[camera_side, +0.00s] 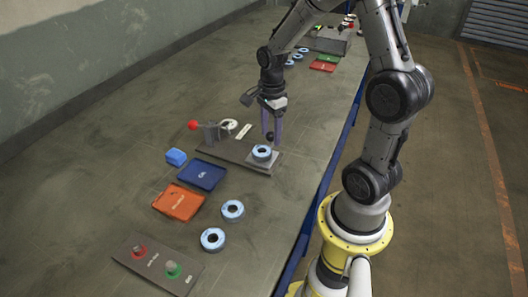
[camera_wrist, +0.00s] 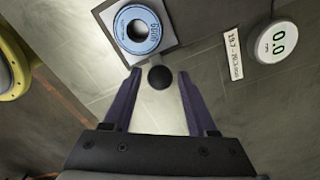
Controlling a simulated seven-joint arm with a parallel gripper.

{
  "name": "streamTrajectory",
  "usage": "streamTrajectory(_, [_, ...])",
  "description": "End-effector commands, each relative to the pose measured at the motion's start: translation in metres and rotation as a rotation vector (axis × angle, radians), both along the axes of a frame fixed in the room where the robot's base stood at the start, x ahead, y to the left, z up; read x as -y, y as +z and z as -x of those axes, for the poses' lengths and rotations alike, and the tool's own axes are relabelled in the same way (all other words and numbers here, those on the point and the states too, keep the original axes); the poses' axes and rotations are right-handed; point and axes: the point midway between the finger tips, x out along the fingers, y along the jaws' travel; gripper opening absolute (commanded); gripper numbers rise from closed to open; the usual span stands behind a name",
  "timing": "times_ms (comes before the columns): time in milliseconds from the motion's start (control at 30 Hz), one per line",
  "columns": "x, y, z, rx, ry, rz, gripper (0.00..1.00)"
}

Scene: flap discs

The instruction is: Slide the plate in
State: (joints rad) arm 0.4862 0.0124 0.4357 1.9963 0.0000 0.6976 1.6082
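The plate (camera_wrist: 171,36) is a light grey slide carrying a blue-and-white flap disc (camera_wrist: 138,29). In the side view the disc (camera_side: 262,153) lies at the right end of a dark grey base (camera_side: 222,149). A round black knob (camera_wrist: 160,77) stands near the plate, and in the side view the knob (camera_side: 270,136) is just below my fingertips. My gripper (camera_wrist: 158,74) is open, with one purple finger on each side of the knob and visible gaps to it. My gripper (camera_side: 271,128) points down over the base's far right side. I cannot tell whether the fingertips reach the knob's height.
A red-knobbed lever (camera_side: 194,125) rises at the base's left. A round gauge reading 0.0 (camera_wrist: 277,43) and a label strip (camera_wrist: 233,53) lie beside it. Blue (camera_side: 202,174) and orange (camera_side: 178,202) trays, loose discs (camera_side: 232,210) and a button panel (camera_side: 157,264) sit nearer the camera.

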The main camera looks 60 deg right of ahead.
Motion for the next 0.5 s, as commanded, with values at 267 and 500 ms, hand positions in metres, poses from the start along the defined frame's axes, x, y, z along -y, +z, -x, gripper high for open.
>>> streamTrajectory(267, [0.0001,0.0003,-0.0001,0.0,0.0,0.0,0.09])
streamTrajectory(500, [0.0004,0.0003,-0.0093,0.001,0.001,0.0,0.09])
